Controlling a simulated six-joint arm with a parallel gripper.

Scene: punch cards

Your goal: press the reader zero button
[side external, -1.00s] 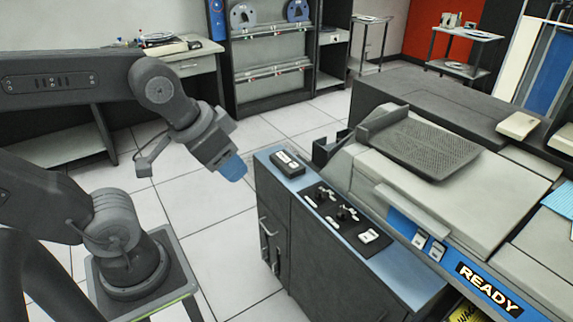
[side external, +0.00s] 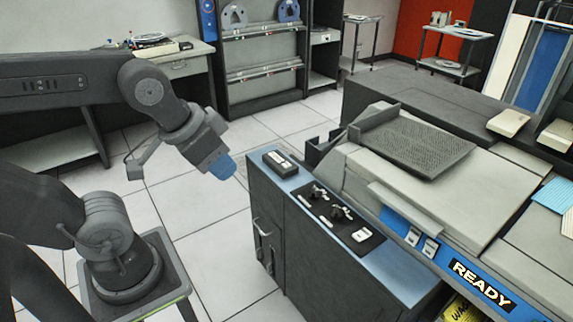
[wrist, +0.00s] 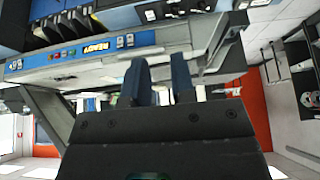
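The card reader with its blue front strip (side external: 467,281) and READY sign stands at the right. Two small white-and-dark buttons (side external: 421,242) sit on that strip; their lettering is too small to read, so I cannot tell which is zero. My gripper (side external: 222,166) points down and right, left of the cabinet and apart from the reader. In the wrist view, its two blue fingers (wrist: 161,82) stand apart with an empty gap between them. That view also shows the blue strip (wrist: 75,55) with small buttons, upside down.
A dark cabinet with a blue top (side external: 385,269) stands between my gripper and the reader. On it are a black switch plate (side external: 322,216) with toggles and a white piece, and a small dark box (side external: 280,163). The tiled floor is open behind my gripper.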

